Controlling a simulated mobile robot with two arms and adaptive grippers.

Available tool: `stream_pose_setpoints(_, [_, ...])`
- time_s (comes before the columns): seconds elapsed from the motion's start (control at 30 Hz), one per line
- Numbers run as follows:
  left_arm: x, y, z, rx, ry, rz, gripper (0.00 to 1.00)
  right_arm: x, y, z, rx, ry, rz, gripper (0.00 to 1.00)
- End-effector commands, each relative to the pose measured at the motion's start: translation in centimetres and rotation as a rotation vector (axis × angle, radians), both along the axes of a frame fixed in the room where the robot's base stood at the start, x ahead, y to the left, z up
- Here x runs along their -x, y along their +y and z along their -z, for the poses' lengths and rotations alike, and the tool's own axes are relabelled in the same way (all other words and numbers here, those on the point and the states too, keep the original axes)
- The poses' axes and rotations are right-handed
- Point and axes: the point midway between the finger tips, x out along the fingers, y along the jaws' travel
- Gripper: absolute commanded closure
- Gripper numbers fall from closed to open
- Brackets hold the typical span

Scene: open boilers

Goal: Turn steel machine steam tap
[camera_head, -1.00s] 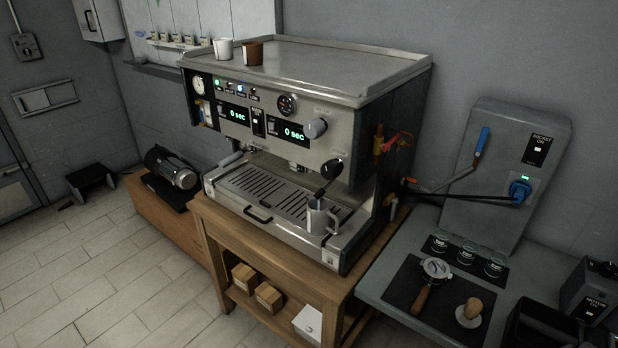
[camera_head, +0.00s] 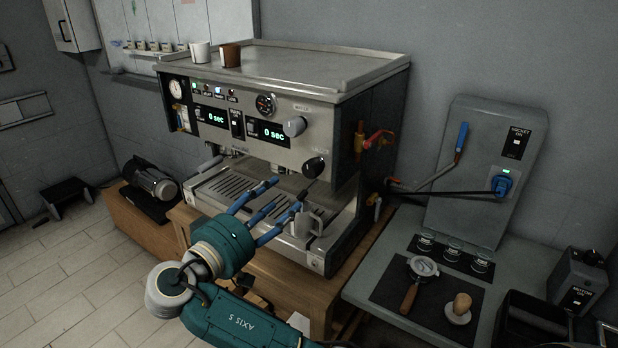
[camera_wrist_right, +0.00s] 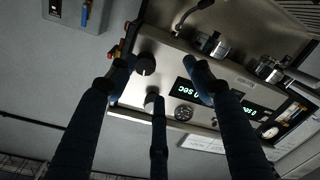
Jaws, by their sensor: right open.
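The steel coffee machine (camera_head: 290,65) stands on a wooden stand. Its right front carries a silver knob (camera_head: 295,126) and, lower down, a black knob (camera_head: 314,167); I cannot tell which one is the steam tap. In the right wrist view, the black knob (camera_wrist_right: 145,64) and the silver knob (camera_wrist_right: 153,100) appear upside down between my blue fingers. My right gripper (camera_head: 281,194) is open and empty in front of the machine, below and left of the black knob in the head view. The right gripper (camera_wrist_right: 161,78) points at the panel, apart from it as far as I see. My left gripper is out of view.
A metal jug (camera_head: 306,222) stands on the drip tray near my fingers. Two cups (camera_head: 201,52) sit on top of the machine. A red-handled valve (camera_head: 378,138) sticks out at its right side. The right counter holds a portafilter (camera_head: 411,292) and a tamper (camera_head: 459,308).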

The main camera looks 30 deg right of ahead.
Motion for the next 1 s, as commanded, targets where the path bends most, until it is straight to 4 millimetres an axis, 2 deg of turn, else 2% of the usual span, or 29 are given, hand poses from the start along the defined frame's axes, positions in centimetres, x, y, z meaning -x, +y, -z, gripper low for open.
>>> stream_pose_setpoints(0.03, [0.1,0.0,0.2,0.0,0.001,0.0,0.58,0.8,0.0,-1.3,-0.007,-0.045,0.022,0.49])
stream_pose_setpoints(0.17, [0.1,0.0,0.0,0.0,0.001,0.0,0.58,1.7,-0.5,-2.7,-0.013,-0.089,0.055,0.49])
stream_pose_setpoints(0.27, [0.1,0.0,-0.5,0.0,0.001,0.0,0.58,1.3,-1.5,-2.9,-0.012,-0.088,0.057,0.49])
stream_pose_setpoints(0.5, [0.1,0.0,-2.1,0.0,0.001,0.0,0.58,-0.4,-5.8,-3.0,-0.01,-0.084,0.057,0.49])
stream_pose_setpoints(0.7, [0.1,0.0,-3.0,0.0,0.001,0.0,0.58,-1.7,-8.7,-2.8,-0.011,-0.083,0.055,0.49])
stream_pose_setpoints(1.0, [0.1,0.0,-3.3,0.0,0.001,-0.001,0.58,-2.3,-10.1,-2.5,-0.014,-0.083,0.053,0.49])
